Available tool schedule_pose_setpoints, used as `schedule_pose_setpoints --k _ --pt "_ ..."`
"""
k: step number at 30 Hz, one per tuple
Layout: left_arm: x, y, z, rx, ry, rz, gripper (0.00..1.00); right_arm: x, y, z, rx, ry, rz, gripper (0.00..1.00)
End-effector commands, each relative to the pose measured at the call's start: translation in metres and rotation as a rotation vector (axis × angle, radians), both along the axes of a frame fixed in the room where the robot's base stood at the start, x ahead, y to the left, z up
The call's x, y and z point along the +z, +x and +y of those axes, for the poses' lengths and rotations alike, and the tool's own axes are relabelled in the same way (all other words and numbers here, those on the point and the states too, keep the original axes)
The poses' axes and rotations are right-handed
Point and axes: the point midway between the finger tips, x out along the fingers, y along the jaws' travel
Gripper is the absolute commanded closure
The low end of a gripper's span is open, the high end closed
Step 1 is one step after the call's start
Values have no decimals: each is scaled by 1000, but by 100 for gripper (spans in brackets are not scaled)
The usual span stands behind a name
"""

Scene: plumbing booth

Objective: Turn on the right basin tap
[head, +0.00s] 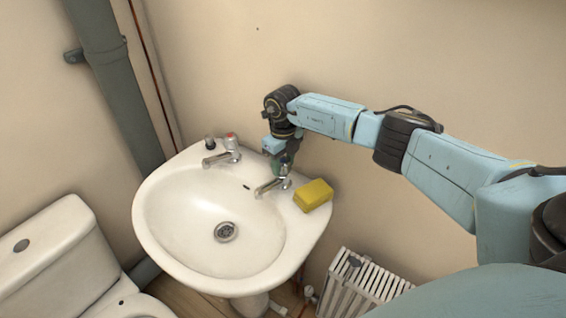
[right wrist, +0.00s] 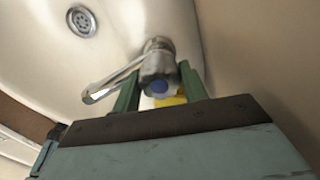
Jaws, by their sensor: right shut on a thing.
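The right basin tap (head: 270,186) is chrome and stands on the right rear of the white basin (head: 152,222), its spout pointing over the bowl. In the right wrist view the tap (right wrist: 155,60) has a knob with a blue disc. My right gripper (head: 283,166) reaches down from behind onto this tap's head. In the right wrist view the gripper's green fingers (right wrist: 158,84) stand on either side of the knob, shut on it. No water shows from the spout. The gripper partly hides the knob in the head view. My left gripper is out of view.
A left tap (head: 226,152) with a red mark stands beside a small dark item (head: 209,142). A yellow sponge (head: 313,195) lies close right of the gripped tap. A radiator (head: 362,283) is below right, a toilet (head: 55,252) at left. The wall is close behind the basin.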

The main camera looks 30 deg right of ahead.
Motion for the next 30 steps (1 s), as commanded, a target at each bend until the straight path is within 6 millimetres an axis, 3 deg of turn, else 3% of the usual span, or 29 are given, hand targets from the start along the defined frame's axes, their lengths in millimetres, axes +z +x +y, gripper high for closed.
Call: schedule_pose_setpoints --k 8,30 --pt "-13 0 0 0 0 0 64 -1 0 -1 179 -2 -1 80" --pt "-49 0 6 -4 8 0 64 -1 1 -1 878 -1 0 80"
